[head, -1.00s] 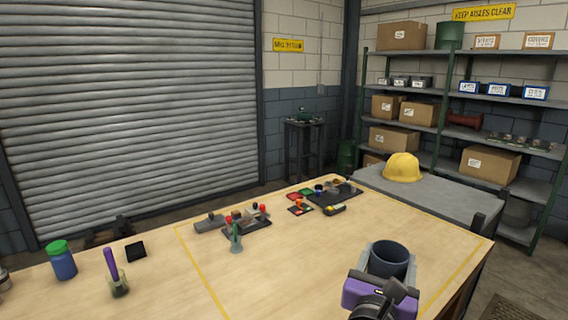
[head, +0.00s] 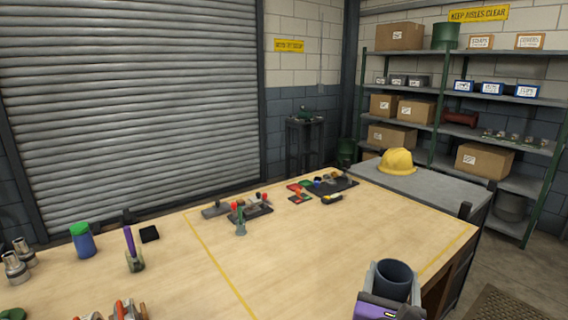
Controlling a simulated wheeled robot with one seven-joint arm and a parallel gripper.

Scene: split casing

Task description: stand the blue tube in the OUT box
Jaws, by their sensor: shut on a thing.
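My gripper (head: 393,282), with a purple and black body, is at the bottom right of the head view. Its grey fingers are shut on a dark blue, hollow tube (head: 395,273), which I take to be the blue tube. The tube's open end faces up, and it is held in front of the table's right edge area. Its lower part is hidden by the gripper. No box marked OUT can be made out in this view.
A wooden table (head: 330,250) has yellow lines and a wide clear middle. Small parts (head: 250,211) cluster at its far side. A blue jar (head: 83,243), a purple-handled tool (head: 132,252) and metal cylinders (head: 18,262) stand left. A yellow helmet (head: 397,162) lies on a grey surface behind.

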